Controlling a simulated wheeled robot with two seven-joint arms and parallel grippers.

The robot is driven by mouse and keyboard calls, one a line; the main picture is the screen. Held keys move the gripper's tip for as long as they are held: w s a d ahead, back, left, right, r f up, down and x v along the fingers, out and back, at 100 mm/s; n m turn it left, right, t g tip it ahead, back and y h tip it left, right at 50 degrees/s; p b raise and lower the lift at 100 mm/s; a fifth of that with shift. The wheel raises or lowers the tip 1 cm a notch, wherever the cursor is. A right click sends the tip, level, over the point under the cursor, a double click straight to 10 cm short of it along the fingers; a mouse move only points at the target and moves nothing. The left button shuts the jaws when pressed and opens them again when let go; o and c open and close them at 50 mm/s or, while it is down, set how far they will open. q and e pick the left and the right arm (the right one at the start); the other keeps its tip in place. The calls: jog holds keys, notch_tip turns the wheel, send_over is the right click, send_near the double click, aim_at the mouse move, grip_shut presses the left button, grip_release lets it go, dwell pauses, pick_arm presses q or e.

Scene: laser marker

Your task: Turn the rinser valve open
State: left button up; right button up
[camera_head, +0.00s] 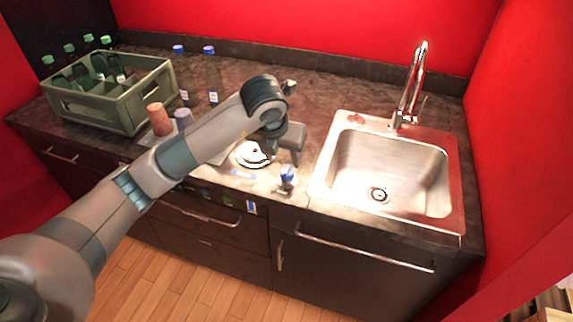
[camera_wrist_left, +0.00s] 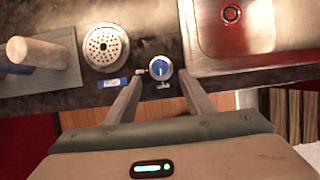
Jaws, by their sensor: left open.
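The rinser valve has a blue round knob (camera_head: 288,173) and stands near the counter's front edge, left of the sink. In the left wrist view the blue knob (camera_wrist_left: 160,67) sits between my fingertips, with a small metal stub on its left. The rinser's round perforated plate (camera_wrist_left: 105,48) lies left of the valve; in the head view the plate (camera_head: 252,154) is partly hidden by my arm. My left gripper (camera_head: 284,148) is open and close to the valve. In the left wrist view its fingers (camera_wrist_left: 160,78) flank the knob; I cannot tell if they touch it.
The steel sink (camera_head: 345,133) with a tall faucet (camera_head: 411,85) is to the right. A green crate (camera_head: 105,110) with bottles is at left. Two bottles (camera_head: 213,80) stand behind my arm. An orange cup (camera_head: 158,119) and a greyish cup (camera_head: 183,118) stand near the crate.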

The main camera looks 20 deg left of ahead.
aim_at(287, 170)
pick_arm(q)
jog(key=p+x, duration=0.2)
jog(key=x, duration=0.5)
jog(key=shift+w+f, duration=0.2)
jog(key=shift+f, duration=0.15)
jog(key=c, duration=1)
